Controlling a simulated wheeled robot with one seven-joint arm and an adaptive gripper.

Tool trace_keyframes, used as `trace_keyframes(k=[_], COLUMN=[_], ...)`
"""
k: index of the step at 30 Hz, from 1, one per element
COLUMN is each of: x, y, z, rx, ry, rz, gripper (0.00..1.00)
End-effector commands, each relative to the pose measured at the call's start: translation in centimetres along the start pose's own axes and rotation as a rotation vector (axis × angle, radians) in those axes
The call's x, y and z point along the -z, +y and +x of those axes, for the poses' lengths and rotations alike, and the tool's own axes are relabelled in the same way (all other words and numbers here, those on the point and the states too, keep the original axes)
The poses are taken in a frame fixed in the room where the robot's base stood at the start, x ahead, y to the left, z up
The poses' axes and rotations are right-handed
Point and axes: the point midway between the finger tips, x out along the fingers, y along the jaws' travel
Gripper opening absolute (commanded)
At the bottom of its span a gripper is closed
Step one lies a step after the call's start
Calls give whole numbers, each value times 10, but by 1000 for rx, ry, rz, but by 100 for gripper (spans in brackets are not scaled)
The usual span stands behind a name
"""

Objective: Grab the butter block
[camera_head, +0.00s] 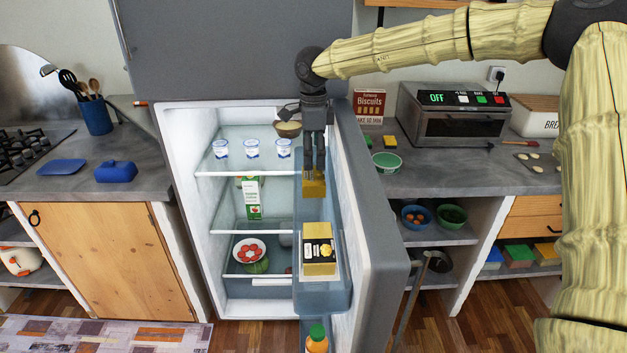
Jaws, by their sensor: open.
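A small golden-yellow block (314,188), which looks like the butter block, is at the upper part of the open fridge door, in the door bin. My gripper (314,168) points straight down at it, with its fingertips at the block's top. The fingers are open; I cannot tell whether they straddle the block or touch it. The fingers cover part of the block's upper side. A larger yellow box with a black label (319,250) stands lower in the same door.
The fridge door (378,230) stands open to the right of my gripper. Fridge shelves hold white cups (252,149), a green-and-white carton (253,197) and a bowl (249,250). An orange bottle (317,340) is low in the door. A toaster oven (455,113) stands on the right counter.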

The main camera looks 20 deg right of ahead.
Motion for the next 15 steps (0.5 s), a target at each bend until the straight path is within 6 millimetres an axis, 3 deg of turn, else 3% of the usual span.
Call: trace_keyframes(k=[8,15], x=[0,0], y=[1,4], z=[17,45], rx=[-2,-2], ry=[1,2], rz=[0,-1], gripper=[100,100])
